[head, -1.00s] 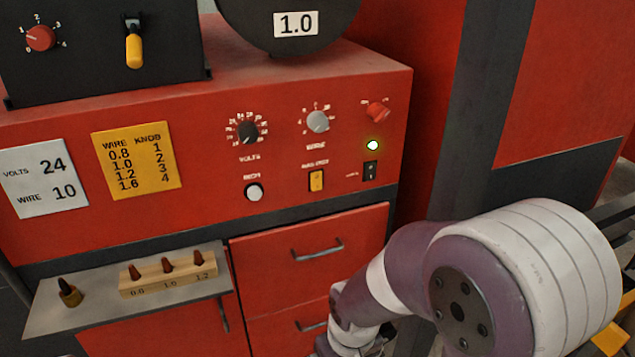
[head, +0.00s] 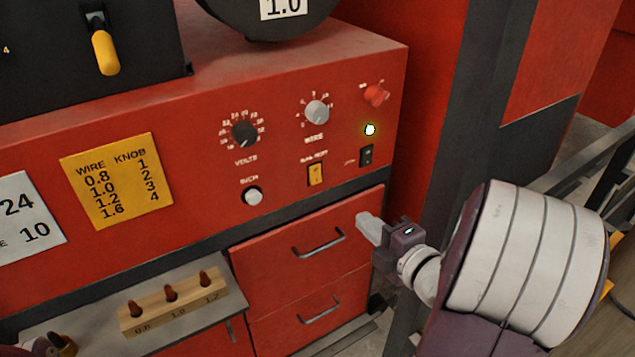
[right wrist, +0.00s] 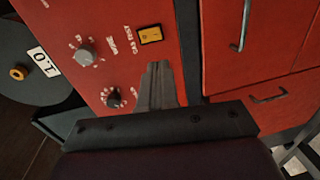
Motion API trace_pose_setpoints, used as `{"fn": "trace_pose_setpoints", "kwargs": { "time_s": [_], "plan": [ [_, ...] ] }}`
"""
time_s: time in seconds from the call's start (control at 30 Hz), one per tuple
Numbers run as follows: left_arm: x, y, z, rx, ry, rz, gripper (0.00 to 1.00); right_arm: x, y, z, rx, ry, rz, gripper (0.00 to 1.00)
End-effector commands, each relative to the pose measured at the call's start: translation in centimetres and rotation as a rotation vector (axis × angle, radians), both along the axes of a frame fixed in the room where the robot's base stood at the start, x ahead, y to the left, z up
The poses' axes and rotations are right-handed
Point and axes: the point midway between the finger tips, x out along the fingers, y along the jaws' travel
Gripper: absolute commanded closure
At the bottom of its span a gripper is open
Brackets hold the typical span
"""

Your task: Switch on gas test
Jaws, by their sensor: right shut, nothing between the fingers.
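The gas test switch is a yellow rocker (head: 315,174) on the front of the red welder panel (head: 205,200), below the grey wire knob (head: 317,112). In the right wrist view the yellow switch (right wrist: 151,34) shows beside its GAS TEST label. My right gripper (head: 370,228) is shut and empty, in front of the upper drawer, below and to the right of the switch in the head view. In the right wrist view its shut fingers (right wrist: 157,72) point toward the switch, apparently apart from it.
A black power rocker (head: 366,155) sits right of the gas test switch under a lit lamp (head: 370,129). A white inch button (head: 253,196) lies to its left. Drawer handles (head: 319,243) stick out below. A wooden block with several tips (head: 172,302) stands on the lower-left shelf.

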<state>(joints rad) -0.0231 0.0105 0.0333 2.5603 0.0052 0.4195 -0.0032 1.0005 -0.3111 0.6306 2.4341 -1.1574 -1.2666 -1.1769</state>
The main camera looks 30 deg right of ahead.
Motion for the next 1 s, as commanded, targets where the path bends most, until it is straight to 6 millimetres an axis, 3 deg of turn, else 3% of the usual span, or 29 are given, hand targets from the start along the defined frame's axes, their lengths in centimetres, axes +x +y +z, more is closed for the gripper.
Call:
{"fn": "trace_pose_setpoints", "kwargs": {
  "time_s": [0.47,0.8,1.0],
  "plan": [
    [0.0,0.0,0.1,0.000,0.000,0.000,0.57,0.8,0.1,0.2,-0.037,-0.014,0.009,1.00],
    [0.0,0.0,0.8,0.000,0.000,0.000,0.57,7.5,0.8,-0.5,-0.037,-0.014,0.011,1.00],
    [0.0,0.0,2.5,0.000,0.000,0.000,0.57,11.4,1.0,-0.8,-0.033,-0.011,0.008,1.00]
  ]
}}
